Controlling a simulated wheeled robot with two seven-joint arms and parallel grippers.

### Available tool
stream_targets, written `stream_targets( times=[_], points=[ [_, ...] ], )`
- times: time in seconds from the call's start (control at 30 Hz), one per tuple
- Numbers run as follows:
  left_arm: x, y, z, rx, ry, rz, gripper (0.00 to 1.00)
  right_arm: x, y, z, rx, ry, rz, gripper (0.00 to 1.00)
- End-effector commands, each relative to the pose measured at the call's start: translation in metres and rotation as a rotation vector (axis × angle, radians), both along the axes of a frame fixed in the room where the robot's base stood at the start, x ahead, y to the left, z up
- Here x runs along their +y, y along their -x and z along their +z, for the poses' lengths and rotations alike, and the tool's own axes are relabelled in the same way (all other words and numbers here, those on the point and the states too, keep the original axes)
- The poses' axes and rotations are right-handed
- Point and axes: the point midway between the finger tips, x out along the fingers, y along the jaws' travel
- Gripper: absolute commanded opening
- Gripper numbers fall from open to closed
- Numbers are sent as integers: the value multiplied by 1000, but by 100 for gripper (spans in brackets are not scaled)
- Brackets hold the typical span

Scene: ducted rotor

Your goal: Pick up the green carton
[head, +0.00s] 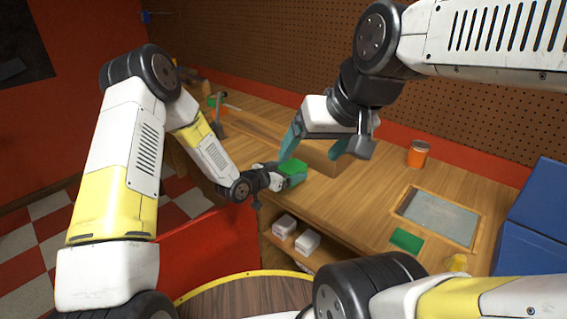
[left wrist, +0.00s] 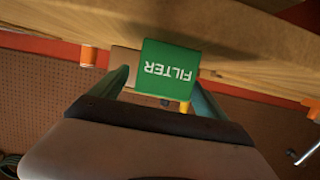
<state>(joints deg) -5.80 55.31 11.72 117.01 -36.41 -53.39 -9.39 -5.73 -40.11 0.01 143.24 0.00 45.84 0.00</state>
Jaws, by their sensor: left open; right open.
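The green carton (head: 293,166) stands near the front edge of the wooden workbench. In the left wrist view the carton (left wrist: 167,68), with white "FILTER" lettering, lies between the teal fingers of my left gripper (left wrist: 163,84). Those fingers are open, one at each side; I cannot tell whether either touches it. In the head view my left gripper (head: 288,179) is at the carton's near side, partly hiding its lower part. My right gripper (head: 310,156) is open and empty, held above the bench, just right of and above the carton.
A brown box (head: 322,160) stands behind the carton, partly hidden by my right gripper. An orange can (head: 418,153), a grey framed panel (head: 440,216) and a flat green item (head: 406,240) are to the right. White boxes (head: 307,242) sit on the shelf below. A hammer (head: 217,112) is at far left.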

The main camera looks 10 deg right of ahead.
Motion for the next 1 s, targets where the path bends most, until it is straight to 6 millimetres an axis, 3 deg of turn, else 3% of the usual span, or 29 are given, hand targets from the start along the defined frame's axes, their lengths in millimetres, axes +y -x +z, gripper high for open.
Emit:
stream_targets(
  times=[0.3,0.6,1.0],
  points=[
    [-32,-27,-14,0,0,-1,85,0,0,0,0,0,0,82],
    [-36,-31,-16,1,0,0,85,0,0,0,0,0,0,82],
    [-36,-31,-16,1,0,0,10,0,0,0,0,0,0,82]
  ],
)
